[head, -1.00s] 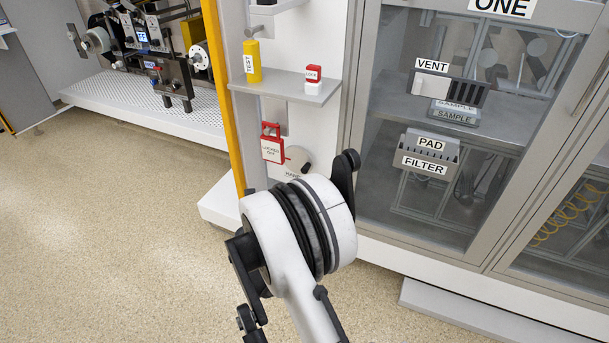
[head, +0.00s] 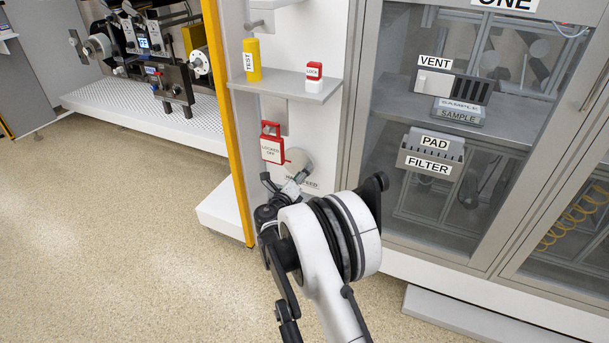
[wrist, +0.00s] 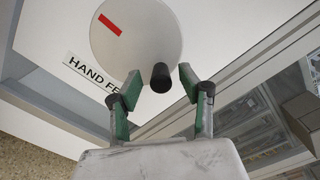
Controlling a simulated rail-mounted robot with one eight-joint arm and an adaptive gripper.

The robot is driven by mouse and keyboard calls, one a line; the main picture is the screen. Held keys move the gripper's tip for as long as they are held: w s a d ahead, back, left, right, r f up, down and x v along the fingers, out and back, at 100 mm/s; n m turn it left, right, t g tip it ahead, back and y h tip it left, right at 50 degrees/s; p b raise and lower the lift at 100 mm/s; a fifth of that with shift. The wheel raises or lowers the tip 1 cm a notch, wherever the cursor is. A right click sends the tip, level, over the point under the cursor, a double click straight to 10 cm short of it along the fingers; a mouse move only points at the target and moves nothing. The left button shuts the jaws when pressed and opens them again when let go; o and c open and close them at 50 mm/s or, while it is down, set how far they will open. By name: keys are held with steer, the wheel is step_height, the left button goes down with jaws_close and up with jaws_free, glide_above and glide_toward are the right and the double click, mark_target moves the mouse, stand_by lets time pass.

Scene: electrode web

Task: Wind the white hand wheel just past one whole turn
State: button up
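The white hand wheel (wrist: 137,32) is a flat disc on a white panel, with a red bar near its upper left edge and a black crank knob (wrist: 160,77) near its lower edge. In the head view the wheel (head: 298,158) shows partly, above my gripper (head: 292,187). In the wrist view my gripper (wrist: 160,80) is open, its green-padded fingers on either side of the knob. Clear gaps show between the knob and both fingers. I cannot tell how deep the knob sits between them. A HAND FEED label (wrist: 92,77) is partly hidden by the left finger.
A red LOCKED OFF tag (head: 271,145) hangs just left of the wheel. A small shelf (head: 290,87) with a yellow TEST cylinder (head: 252,60) and a red-white LOCK block (head: 314,76) is above. A yellow post (head: 228,120) stands left, a glazed cabinet (head: 360,110) right.

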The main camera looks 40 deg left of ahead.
steer(key=shift+w+a, duration=0.15)
steer(key=shift+w, duration=0.5)
steer(key=shift+c, duration=0.5)
jaws_close()
steer(key=shift+f+m, duration=0.1)
steer(key=shift+m, duration=0.2)
